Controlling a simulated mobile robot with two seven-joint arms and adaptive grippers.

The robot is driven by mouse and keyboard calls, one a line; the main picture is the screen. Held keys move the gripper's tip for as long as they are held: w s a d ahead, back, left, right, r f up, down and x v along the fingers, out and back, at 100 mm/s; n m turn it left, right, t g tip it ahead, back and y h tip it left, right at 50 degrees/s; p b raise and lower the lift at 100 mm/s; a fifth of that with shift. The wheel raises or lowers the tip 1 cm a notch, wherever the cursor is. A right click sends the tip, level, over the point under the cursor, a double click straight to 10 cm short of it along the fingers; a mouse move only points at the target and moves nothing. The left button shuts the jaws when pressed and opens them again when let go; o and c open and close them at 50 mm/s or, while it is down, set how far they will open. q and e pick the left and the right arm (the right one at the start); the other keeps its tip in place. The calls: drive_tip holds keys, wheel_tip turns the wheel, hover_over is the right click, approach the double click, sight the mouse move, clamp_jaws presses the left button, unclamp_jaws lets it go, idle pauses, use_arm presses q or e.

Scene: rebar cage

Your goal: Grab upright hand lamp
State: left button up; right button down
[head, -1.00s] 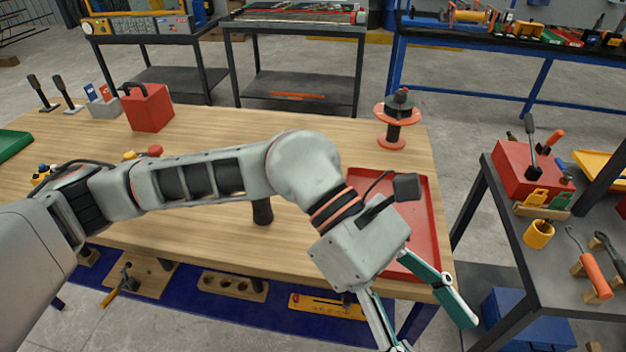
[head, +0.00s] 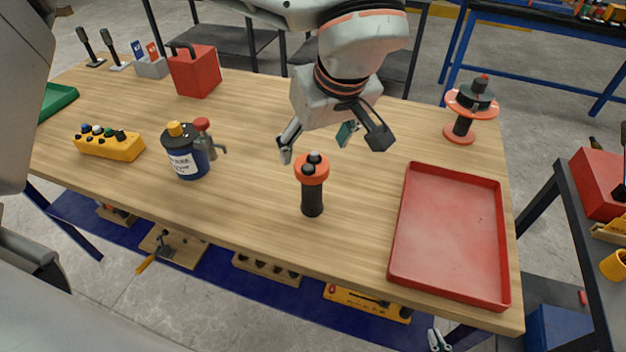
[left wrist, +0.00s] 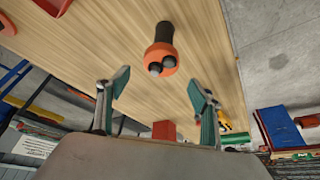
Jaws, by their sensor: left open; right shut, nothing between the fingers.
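The hand lamp (head: 312,187) stands upright near the front middle of the table, with a black handle and an orange head with dark round lenses on top. It also shows in the left wrist view (left wrist: 163,52), ahead of the fingers and roughly between their lines. My left gripper (head: 316,146) is open and empty, just behind the lamp's head in the head view; I cannot tell whether it touches. Its two teal-padded fingers show spread in the left wrist view (left wrist: 158,90). My right gripper (head: 438,341) shows only as a small tip beyond the table's front edge, shut and empty.
A red tray (head: 452,232) lies right of the lamp. A blue canister (head: 186,155) and a yellow control box (head: 110,143) stand to the left. An orange spool (head: 465,110) and a red box (head: 195,72) stand further back. Bare table surrounds the lamp.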

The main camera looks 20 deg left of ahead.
sight(312, 164)
use_arm(q)
drive_tip(key=x, duration=0.6)
drive_tip(key=shift+s+d+f, duration=0.2)
drive_tip(key=shift+f, duration=0.35)
drive_tip(key=shift+c, duration=0.5)
drive_tip(key=c, duration=1.8)
drive_tip(key=shift+o, duration=0.2)
drive_tip(key=shift+r, duration=0.1)
